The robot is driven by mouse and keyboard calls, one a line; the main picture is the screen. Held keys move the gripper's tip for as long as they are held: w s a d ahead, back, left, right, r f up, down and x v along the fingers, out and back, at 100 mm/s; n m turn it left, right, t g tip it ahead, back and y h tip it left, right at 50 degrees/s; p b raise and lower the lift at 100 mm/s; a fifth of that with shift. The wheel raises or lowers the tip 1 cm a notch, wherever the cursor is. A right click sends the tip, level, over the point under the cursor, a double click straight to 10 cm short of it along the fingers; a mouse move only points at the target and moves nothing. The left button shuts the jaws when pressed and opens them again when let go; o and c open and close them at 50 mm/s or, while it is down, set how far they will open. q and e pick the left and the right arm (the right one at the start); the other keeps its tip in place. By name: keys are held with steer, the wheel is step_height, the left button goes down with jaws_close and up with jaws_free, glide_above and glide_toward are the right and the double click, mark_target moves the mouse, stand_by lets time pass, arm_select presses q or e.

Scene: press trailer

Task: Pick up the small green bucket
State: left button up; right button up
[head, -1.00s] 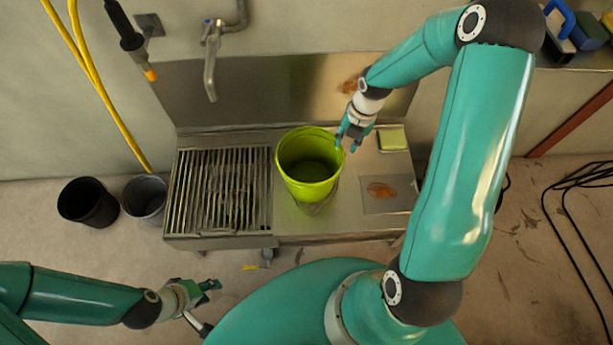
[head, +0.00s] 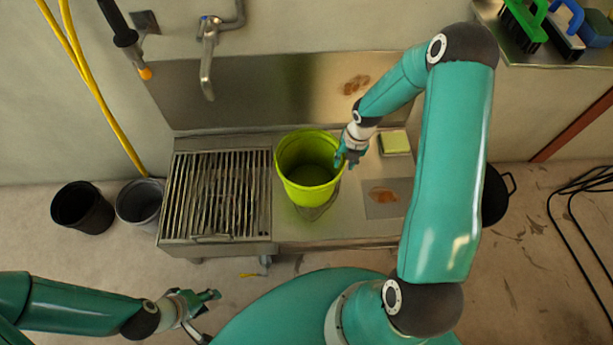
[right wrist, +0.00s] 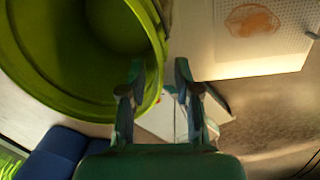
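The small green bucket (head: 308,190) stands upright and open-topped on the steel sink unit (head: 335,228), right of its grating. My right gripper (head: 345,158) is at the right side of the bucket's rim. In the right wrist view its two fingers (right wrist: 160,80) are apart: one is over the bucket's mouth, the other outside the wall, with the green rim (right wrist: 158,62) between them. Whether a finger touches the bucket I cannot tell. My left gripper (head: 212,295) is low at the left, away from the bucket, open and empty.
A metal grating (head: 217,190) covers the unit's left half. A yellow-green sponge (head: 395,142) lies behind right, near a stained sheet (head: 385,197). A tap (head: 207,70) hangs over the back. Two dark buckets (head: 83,207) stand on the floor at left. Brushes (head: 545,25) lie on a shelf at upper right.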

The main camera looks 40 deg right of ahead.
mark_target(340, 168)
steer(key=f, duration=0.1)
steer(key=f+b, duration=0.1)
steer(key=f, duration=0.1)
steer(key=w+f, duration=0.1)
steer(key=f, duration=0.1)
steer(key=shift+a+b, duration=0.15)
steer(key=shift+b, duration=0.15)
steer(key=shift+r, duration=0.1)
jaws_close()
